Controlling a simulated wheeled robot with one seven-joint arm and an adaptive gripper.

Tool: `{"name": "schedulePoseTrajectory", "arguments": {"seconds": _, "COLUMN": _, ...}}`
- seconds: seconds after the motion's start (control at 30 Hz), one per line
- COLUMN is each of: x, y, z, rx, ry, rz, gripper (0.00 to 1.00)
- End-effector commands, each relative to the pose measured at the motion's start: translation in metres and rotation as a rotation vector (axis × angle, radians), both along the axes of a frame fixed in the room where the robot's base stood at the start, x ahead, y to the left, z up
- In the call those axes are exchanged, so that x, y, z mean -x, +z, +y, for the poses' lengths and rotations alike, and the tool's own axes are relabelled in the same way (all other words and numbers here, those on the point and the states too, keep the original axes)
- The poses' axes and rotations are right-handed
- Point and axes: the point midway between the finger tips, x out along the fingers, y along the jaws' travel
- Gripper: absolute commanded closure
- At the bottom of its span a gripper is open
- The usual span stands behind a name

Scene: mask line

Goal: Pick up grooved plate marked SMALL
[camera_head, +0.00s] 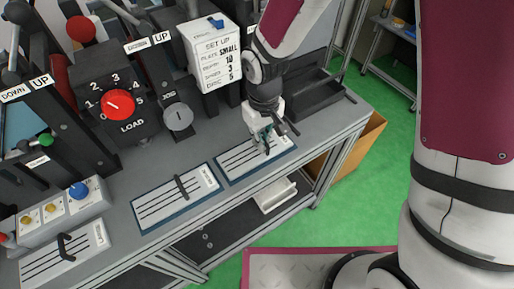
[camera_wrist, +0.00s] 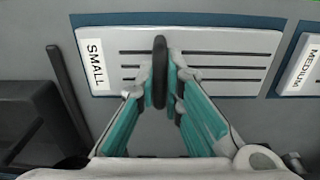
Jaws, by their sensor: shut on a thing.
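The grooved plate marked SMALL (camera_wrist: 225,42) is a white plate with dark parallel grooves and an upright black handle (camera_wrist: 160,72). It lies on a blue base in the wrist view, its label at the left end. In the head view this plate (camera_head: 236,164) is the rightmost on the bench, partly hidden by my gripper (camera_head: 264,146). In the wrist view the teal-padded fingers of my gripper (camera_wrist: 166,88) are closed on the handle from both sides. The plate looks flat on its base; I cannot tell any lift.
A plate marked MEDIUM (camera_wrist: 311,68) sits to the right in the wrist view. The head view shows a middle plate (camera_head: 155,203) and a left plate (camera_head: 55,262). A black tray (camera_head: 312,96), a set-up sign (camera_head: 218,58) and a load dial (camera_head: 118,104) stand behind.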

Motion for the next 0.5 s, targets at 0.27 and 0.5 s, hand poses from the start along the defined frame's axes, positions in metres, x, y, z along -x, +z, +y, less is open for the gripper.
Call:
{"name": "schedulePoseTrajectory", "arguments": {"seconds": 0.27, "x": -0.001, "y": 0.005, "z": 0.0, "rx": -0.002, "ry": -0.001, "rz": -0.002, "gripper": 1.0}}
{"name": "schedulePoseTrajectory", "arguments": {"seconds": 0.5, "x": -0.002, "y": 0.03, "z": 0.0, "rx": -0.003, "ry": -0.001, "rz": -0.006, "gripper": 1.0}}
